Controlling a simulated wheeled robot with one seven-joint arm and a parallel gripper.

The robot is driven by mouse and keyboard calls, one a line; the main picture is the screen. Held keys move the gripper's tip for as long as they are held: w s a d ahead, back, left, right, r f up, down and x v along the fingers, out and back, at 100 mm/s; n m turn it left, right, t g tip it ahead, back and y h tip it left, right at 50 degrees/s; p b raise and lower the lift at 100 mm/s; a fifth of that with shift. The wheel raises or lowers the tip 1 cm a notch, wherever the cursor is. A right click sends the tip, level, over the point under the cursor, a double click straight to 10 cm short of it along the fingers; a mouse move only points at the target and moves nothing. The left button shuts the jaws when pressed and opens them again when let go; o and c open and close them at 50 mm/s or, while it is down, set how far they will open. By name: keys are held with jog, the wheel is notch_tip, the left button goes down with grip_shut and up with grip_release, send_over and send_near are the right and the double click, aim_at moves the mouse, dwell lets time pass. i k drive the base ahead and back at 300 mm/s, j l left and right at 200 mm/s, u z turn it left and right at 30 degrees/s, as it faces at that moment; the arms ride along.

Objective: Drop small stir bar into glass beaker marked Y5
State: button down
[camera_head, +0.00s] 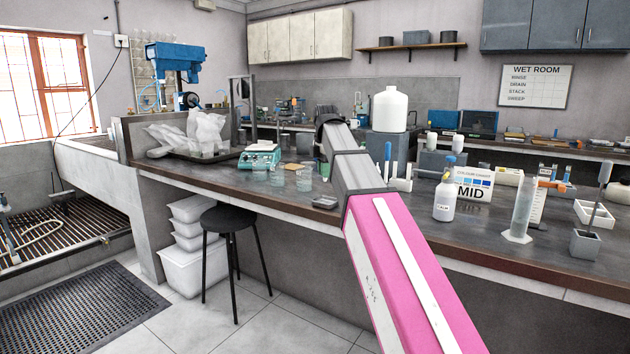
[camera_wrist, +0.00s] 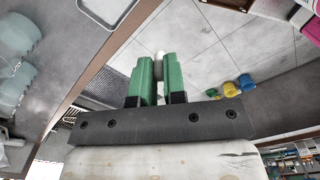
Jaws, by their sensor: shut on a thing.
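My gripper (camera_wrist: 158,68) has green fingers, shut on a small whitish stir bar (camera_wrist: 160,56) that shows between the fingertips in the wrist view. In the head view my arm hides most of the gripper and the bar. Several clear glass beakers stand on the bench left of my arm, among them one beaker (camera_head: 304,180) near the front and another (camera_head: 277,176) farther left. I cannot read any mark on them, so I cannot tell which is Y5. Translucent glassware (camera_wrist: 18,38) shows at the left of the wrist view, apart from the fingers.
A small grey device (camera_head: 325,202) lies at the bench's front edge. A black stool (camera_head: 229,222) is below. Tiled floor shows beyond the fingertips.

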aim_at(302, 190)
jog(key=i+l, duration=0.15)
jog(key=i, duration=0.3)
jog(key=i+l, duration=0.1)
jog(key=i, duration=0.35)
jog(key=u, duration=0.05)
